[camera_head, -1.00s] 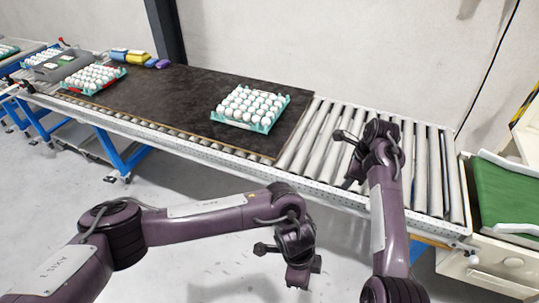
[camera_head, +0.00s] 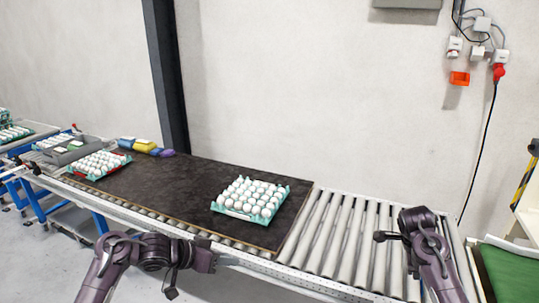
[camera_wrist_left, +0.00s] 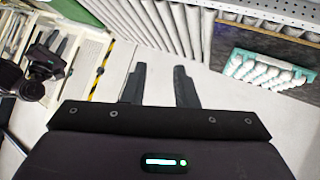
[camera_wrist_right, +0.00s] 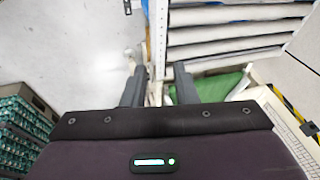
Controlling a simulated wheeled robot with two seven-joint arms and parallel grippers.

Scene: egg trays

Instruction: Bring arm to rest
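My left gripper (camera_wrist_left: 160,86) is open and empty; its two fingers stand apart over bare floor in the left wrist view. My right gripper (camera_wrist_right: 158,86) is also open and empty, with the conveyor's frame edge behind its fingers. In the head view the left arm (camera_head: 155,251) is bent in front of the conveyor. The right arm (camera_head: 425,235) rises at the right, over the rollers' right end; its fingers cannot be made out there. A teal tray of white eggs (camera_head: 240,215) rests on the dark board, apart from both grippers.
The dark board (camera_head: 190,190) lies on the roller conveyor (camera_head: 345,235). A second egg tray (camera_head: 84,175) and a grey bin (camera_head: 60,157) stand at the left. Yellow and blue items (camera_head: 145,145) lie at the board's back edge. A green surface (camera_head: 505,272) is at the right.

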